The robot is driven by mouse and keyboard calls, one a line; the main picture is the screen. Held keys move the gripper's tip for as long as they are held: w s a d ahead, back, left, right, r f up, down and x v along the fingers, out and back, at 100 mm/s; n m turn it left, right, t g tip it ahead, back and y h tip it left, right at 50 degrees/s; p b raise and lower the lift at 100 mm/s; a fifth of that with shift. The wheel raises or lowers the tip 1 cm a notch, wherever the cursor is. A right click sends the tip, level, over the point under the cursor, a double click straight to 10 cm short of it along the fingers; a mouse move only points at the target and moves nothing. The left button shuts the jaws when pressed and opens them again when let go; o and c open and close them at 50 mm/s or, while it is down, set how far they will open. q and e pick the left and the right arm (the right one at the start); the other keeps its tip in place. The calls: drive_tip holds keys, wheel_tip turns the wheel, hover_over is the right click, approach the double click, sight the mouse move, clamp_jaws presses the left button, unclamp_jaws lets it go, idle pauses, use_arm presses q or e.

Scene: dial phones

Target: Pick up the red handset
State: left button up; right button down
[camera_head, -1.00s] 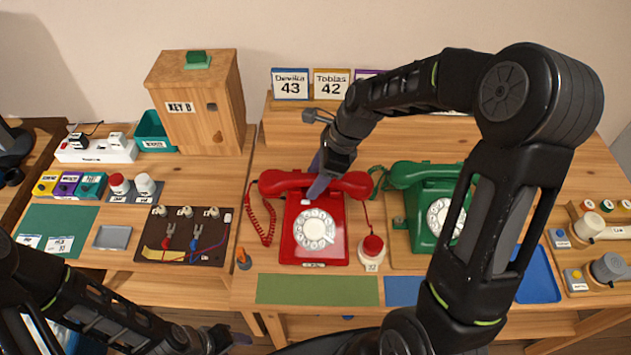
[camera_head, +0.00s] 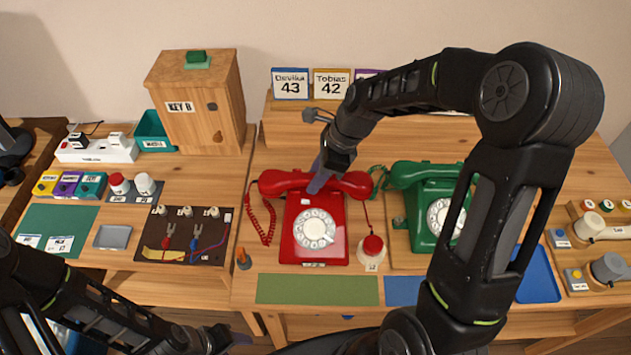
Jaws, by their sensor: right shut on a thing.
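The red handset (camera_head: 283,181) lies across the top of the red dial phone (camera_head: 296,250), with its coiled cord hanging at the left. My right gripper (camera_head: 318,184) reaches down from the back right and is shut on the middle of the handset. The fingers partly hide the handset's grip, and I cannot see a clear gap between handset and cradle. My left gripper (camera_head: 236,338) is low at the front edge, away from the phones; its fingers are too small and dark to read.
A green phone (camera_head: 425,215) stands right of the red one, partly behind my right arm. A red-topped white button (camera_head: 371,252) sits between them. A green mat (camera_head: 317,290) lies in front. Number cards (camera_head: 331,83) stand behind. A wooden KEY B box (camera_head: 190,100) is at the back left.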

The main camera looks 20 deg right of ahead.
idle(0.5)
wheel_tip(320, 180, up, 10)
drive_tip(key=shift+r+b, duration=0.1)
drive_tip(key=shift+b, duration=0.3)
use_arm(q)
drive_tip(key=shift+f, duration=0.35)
idle(0.4)
